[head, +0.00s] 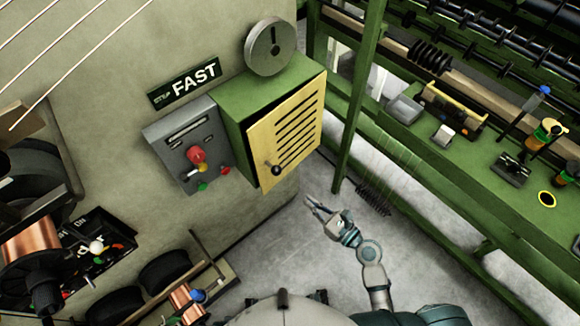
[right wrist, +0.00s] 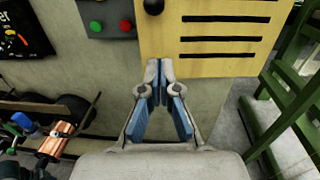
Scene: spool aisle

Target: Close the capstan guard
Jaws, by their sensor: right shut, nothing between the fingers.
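The capstan guard (head: 287,131) is a yellow slotted panel with a dark round knob (head: 276,170) near its lower left corner. It is on the front of a green box (head: 236,140) on the wall. A dark line shows along its left edge; I cannot tell how far it stands open. The guard also shows in the right wrist view (right wrist: 220,66), its knob at the top edge. My right gripper (head: 312,203) is below and right of the guard in the head view, apart from the knob. Its fingertips (right wrist: 159,64) are together and empty. My left gripper is out of view.
A grey control box (head: 186,145) with a red button stands left of the guard, under a "FAST" sign (head: 186,82). A round grey disc (head: 270,46) is above. A green post (head: 358,100) and green machine frame are at right. Copper spools (head: 40,235) are at lower left.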

